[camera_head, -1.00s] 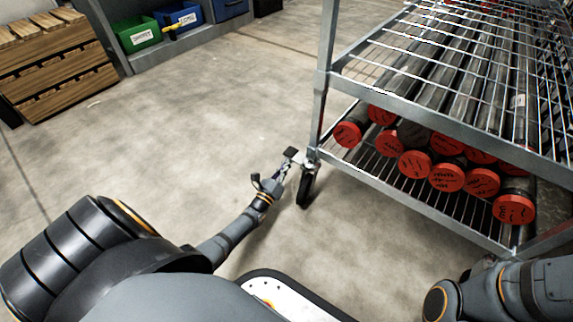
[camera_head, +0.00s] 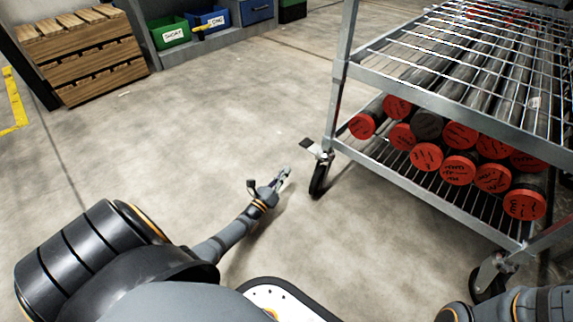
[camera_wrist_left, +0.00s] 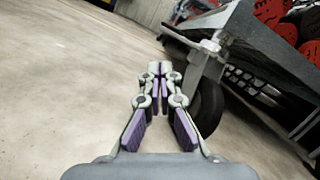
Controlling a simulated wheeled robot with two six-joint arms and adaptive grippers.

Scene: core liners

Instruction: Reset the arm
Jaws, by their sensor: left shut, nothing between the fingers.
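My left arm reaches forward low over the concrete floor in the head view. Its gripper (camera_head: 283,175) is shut and empty, a little left of the cart's near caster (camera_head: 318,178). In the left wrist view the gripper's fingers (camera_wrist_left: 158,70) are closed together with nothing between them. The caster wheel (camera_wrist_left: 207,106) stands just to the right of them there. Part of my right arm (camera_head: 515,305) shows at the bottom right edge of the head view; its gripper is out of view.
A wire-shelf cart (camera_head: 428,105) on casters stands at right, holding dark tubes with red end caps (camera_head: 458,170). Wooden crates (camera_head: 85,55) stand at back left, beside a green bin (camera_head: 170,33) and a blue bin (camera_head: 207,20). The floor between is clear.

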